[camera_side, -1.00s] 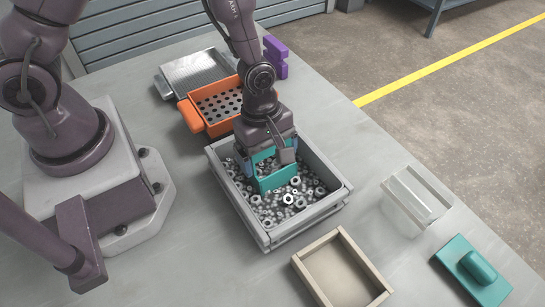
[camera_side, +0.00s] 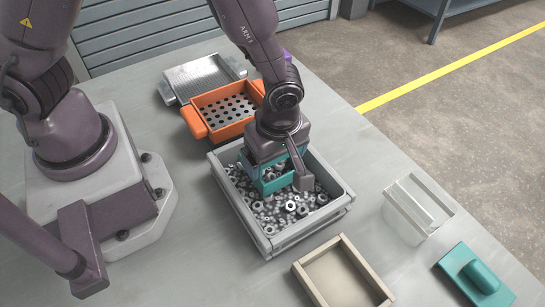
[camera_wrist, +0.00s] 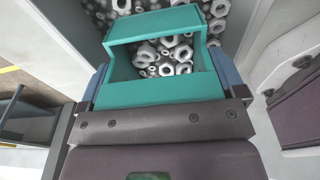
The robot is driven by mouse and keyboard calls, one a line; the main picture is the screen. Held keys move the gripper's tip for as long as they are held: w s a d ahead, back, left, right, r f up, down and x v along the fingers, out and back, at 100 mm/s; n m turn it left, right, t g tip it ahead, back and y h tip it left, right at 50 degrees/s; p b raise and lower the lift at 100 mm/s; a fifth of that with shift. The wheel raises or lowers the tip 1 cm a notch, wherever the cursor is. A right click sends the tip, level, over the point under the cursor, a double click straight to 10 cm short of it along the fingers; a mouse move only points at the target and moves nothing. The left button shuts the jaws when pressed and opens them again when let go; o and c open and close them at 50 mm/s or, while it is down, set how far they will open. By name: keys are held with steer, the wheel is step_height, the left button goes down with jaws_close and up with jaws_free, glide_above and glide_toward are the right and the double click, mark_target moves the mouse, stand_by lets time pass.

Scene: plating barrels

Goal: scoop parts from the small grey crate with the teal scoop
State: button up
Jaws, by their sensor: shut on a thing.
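The small grey crate (camera_side: 222,191) stands mid-table in the side view, its floor covered with loose metal nuts (camera_side: 262,212). My gripper (camera_side: 274,172) is inside the crate's outline, shut on the teal scoop (camera_side: 290,179). The scoop is low among the nuts near the crate's middle. In the wrist view the scoop (camera_wrist: 158,92) sits between the blue fingers, and several nuts (camera_wrist: 165,55) show through its opening. I cannot tell whether these nuts lie in the scoop or beneath it. The scoop's lower edge is partly hidden by my wrist in the side view.
An orange perforated basket (camera_side: 203,133) and a ribbed metal tray (camera_side: 172,99) are behind the crate. A beige tray (camera_side: 300,277) is in front.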

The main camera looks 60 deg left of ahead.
steer(key=shift+d+r, duration=0.3)
steer(key=shift+r, duration=1.15)
steer(key=shift+d+r, duration=0.25)
steer(key=shift+r, duration=1.15)
steer(key=shift+d+r, duration=0.3)
steer(key=shift+r, duration=1.15)
